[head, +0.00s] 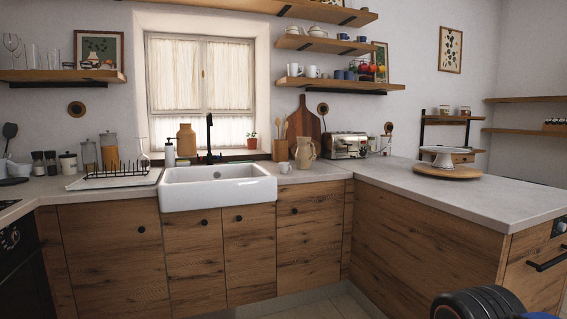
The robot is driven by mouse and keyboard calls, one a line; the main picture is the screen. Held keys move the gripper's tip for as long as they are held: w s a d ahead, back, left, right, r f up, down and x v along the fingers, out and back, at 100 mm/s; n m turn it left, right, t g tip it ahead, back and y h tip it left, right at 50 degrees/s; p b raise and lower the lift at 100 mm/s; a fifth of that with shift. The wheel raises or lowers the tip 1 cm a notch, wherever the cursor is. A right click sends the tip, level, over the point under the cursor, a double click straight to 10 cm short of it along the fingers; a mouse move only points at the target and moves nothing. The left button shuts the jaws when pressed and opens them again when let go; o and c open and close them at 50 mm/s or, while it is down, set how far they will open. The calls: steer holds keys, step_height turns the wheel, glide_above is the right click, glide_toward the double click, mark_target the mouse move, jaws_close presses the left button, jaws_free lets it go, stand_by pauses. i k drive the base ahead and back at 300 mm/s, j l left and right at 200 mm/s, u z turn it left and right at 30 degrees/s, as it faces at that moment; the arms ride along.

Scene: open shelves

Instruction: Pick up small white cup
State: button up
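A small white cup (285,168) stands on the grey counter just right of the sink, in front of a beige pitcher (305,153). Two white mugs, a left one (293,70) and a right one (313,72), stand on the middle wall shelf. Small cups (343,37) also sit on the shelf above. Only a dark, rounded part of my own arm shows at the bottom right corner. My gripper is not in the picture.
A white sink (218,190) with a black faucet (209,135) is left of the cup. A toaster (348,146) and a wooden utensil holder (280,149) stand behind. The right counter (440,190) is mostly clear, with a cake stand (443,157) on a wooden board.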

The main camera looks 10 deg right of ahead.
mark_target(284, 167)
steer(key=i+j, duration=0.1)
steer(key=i, duration=0.3)
steer(key=i+j, duration=0.1)
steer(key=i, duration=0.3)
steer(key=i+j+z, duration=0.1)
steer(key=i, duration=0.3)
